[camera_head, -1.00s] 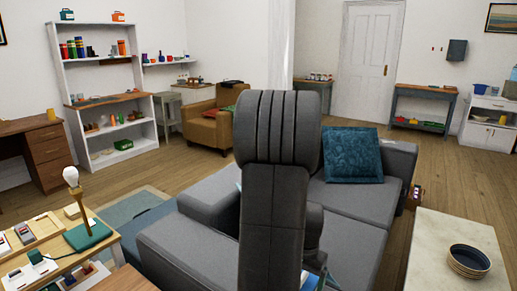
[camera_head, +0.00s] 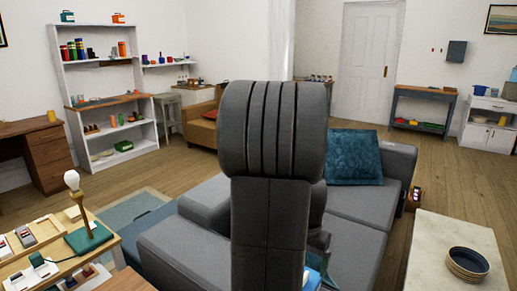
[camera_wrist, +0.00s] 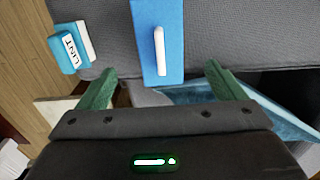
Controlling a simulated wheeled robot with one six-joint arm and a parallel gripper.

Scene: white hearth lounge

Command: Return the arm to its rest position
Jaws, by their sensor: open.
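My arm rises in the middle of the head view, its dark grey links covering part of the sofa. My gripper (camera_wrist: 165,90) shows in the wrist view with its two green fingers spread wide apart. It is open, and nothing is clasped between the fingers. A blue box-like thing with a white handle (camera_wrist: 172,40) lies beyond the fingertips, on or against grey sofa fabric. A blue and white box marked LINT (camera_wrist: 70,47) is left of it. In the head view the gripper itself is hidden behind my arm.
The grey sofa (camera_head: 365,215) with a teal cushion (camera_head: 353,157) is close ahead. A work table with a lamp (camera_head: 85,215) stands at left. Open wooden floor lies beyond the sofa.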

